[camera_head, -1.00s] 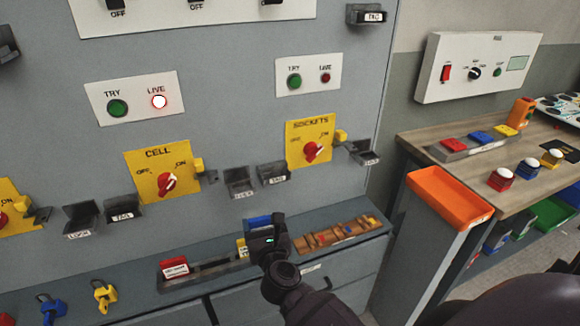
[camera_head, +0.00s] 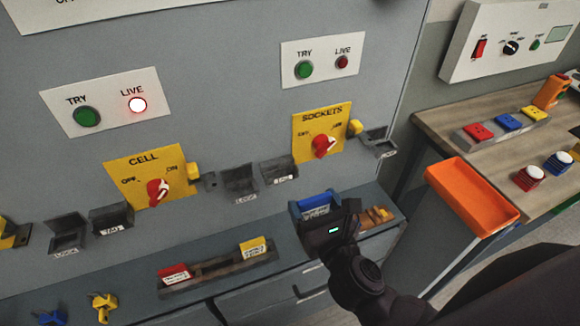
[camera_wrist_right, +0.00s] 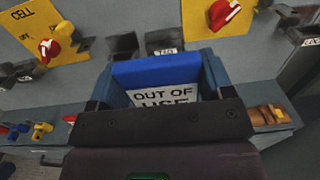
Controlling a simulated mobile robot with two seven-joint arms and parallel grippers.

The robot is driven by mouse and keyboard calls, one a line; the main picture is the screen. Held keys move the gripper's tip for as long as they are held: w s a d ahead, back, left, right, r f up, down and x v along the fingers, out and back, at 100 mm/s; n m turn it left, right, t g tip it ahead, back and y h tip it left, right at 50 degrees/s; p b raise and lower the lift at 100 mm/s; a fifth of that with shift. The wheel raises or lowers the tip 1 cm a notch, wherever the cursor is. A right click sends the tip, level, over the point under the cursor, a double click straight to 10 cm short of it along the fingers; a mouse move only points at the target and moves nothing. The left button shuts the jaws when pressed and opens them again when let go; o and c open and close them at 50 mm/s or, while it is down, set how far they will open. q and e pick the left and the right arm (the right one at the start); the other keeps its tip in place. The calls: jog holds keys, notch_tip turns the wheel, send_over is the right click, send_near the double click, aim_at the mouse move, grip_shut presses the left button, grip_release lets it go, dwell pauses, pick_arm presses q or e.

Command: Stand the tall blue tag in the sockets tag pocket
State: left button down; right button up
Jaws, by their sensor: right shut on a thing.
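The tall blue tag (camera_head: 314,203) is in my right gripper (camera_head: 328,222), in front of the cabinet. In the right wrist view the tag (camera_wrist_right: 155,75) stands up between the fingers of my right gripper (camera_wrist_right: 158,100), its white "OUT OF USE" label facing the camera. The sockets switch (camera_head: 321,146) is on a yellow plate, above the tag. Dark pockets labelled lock (camera_head: 240,182) and tag (camera_head: 280,171) lie to its lower left. Another pocket (camera_head: 378,143) is to its right; its label is unclear. I cannot tell which pocket serves the sockets. The tag is apart from these pockets.
A tag rack (camera_head: 210,275) on the ledge holds red and yellow tags (camera_head: 252,246). My gripper partly hides brown items (camera_head: 377,217) to its right. An orange tray (camera_head: 472,192) stands at the right, beside a wooden bench (camera_head: 440,124). The cell's live lamp (camera_head: 137,105) is lit.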

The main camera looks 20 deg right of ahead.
aim_at(275, 148)
jog(key=shift+w+a+r, duration=0.15)
jog(key=shift+w+r, duration=0.05)
jog(key=shift+w, duration=0.4)
jog(key=w, duration=0.5)
jog(key=w+p, duration=0.1)
jog(key=w, duration=1)
jog(key=shift+w+a, duration=0.3)
jog(key=shift+w, duration=0.05)
jog(key=shift+f+b, duration=0.45)
jog(key=shift+f, duration=1.5)
jog(key=o, duration=0.9)
